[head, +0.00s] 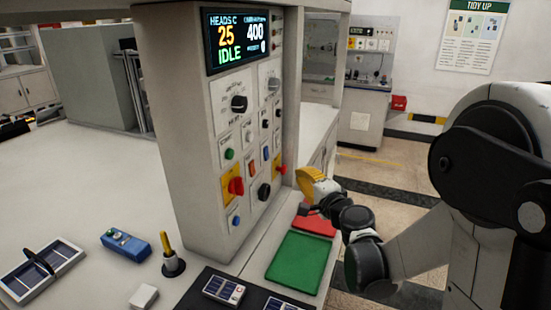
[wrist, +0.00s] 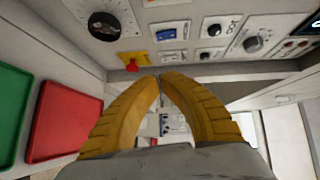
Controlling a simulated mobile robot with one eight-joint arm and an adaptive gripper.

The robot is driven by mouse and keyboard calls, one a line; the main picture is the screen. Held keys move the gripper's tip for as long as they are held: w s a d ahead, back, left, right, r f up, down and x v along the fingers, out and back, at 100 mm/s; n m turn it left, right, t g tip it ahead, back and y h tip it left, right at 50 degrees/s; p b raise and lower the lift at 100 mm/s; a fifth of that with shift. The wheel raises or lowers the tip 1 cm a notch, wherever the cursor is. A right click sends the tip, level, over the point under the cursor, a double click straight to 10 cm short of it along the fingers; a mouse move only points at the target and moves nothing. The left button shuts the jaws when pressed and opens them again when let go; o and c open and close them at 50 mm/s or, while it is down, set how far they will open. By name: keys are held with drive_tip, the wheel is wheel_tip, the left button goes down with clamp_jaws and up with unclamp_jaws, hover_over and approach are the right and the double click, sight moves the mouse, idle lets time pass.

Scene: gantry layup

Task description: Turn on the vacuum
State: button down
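The control panel (head: 222,140) is a grey upright cabinet with knobs, rocker switches and buttons; its small labels are unreadable, so I cannot tell which control is the vacuum's. Its lit display (head: 241,40) reads "25", "400" and "IDLE". Near its right edge is a red knob on a yellow plate (head: 281,170), beside a black dial (head: 264,191). In the wrist view the red knob (wrist: 132,67), black dial (wrist: 104,26) and a blue rocker (wrist: 166,34) lie just beyond my fingers. My gripper (head: 303,188) is right of the panel, yellow fingertips together (wrist: 160,77), nothing visible between them.
A green tray (head: 299,262) and a red tray (head: 314,222) lie below my gripper on the bench. Open floor lies behind.

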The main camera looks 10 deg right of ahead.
idle(0.3)
drive_tip(key=b, duration=0.2)
approach(267, 153)
drive_tip(key=w+d+f, duration=0.3)
drive_tip(key=w+d, duration=0.1)
drive_tip(key=w, duration=0.2)
drive_tip(key=w+a, duration=0.1)
drive_tip(key=w+a+b, duration=0.1)
drive_tip(key=a, duration=0.1)
drive_tip(key=shift+w+a+f, duration=0.1)
drive_tip(key=shift+w+a+f+b, duration=0.15)
drive_tip(key=shift+w+a+b, duration=0.1)
drive_tip(key=shift+a+b, duration=0.15)
